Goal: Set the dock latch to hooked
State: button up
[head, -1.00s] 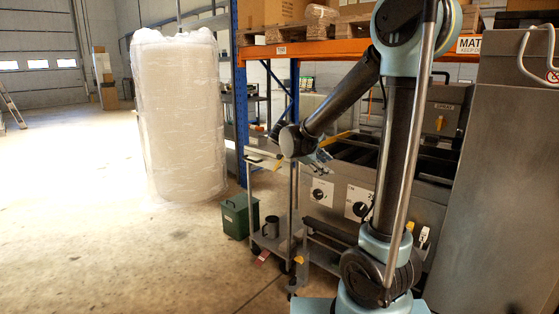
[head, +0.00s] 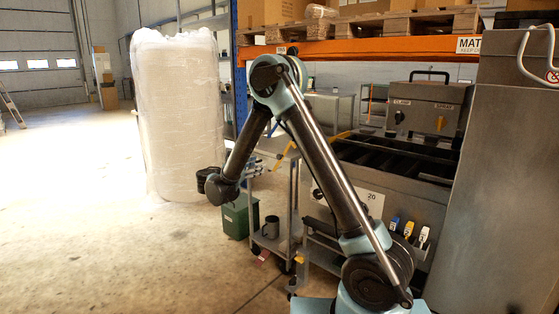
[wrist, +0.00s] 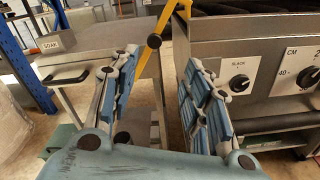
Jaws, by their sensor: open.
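My gripper (wrist: 157,80) is open, its two blue-padded fingers spread apart with nothing held between them. A yellow bar with a black knob (wrist: 165,20), which looks like the dock latch, slants through the gap beyond the fingertips in the wrist view. I cannot tell its exact distance, or whether it is hooked. The yellow bar also shows in the head view (head: 285,155), beside the grey cart and close to my gripper (head: 264,165), which is small and partly hidden there.
The grey washer panel (wrist: 255,70) with a SLACK knob and a dial stands right of my gripper. A lidded tank marked SOAK (wrist: 90,52) is on the left. The floor at left is clear.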

aim_at(278, 157)
jog(key=x, duration=1.6)
jog(key=shift+w+a, duration=0.3)
jog(key=shift+w, duration=0.2)
jog(key=shift+f, duration=0.1)
grip_shut()
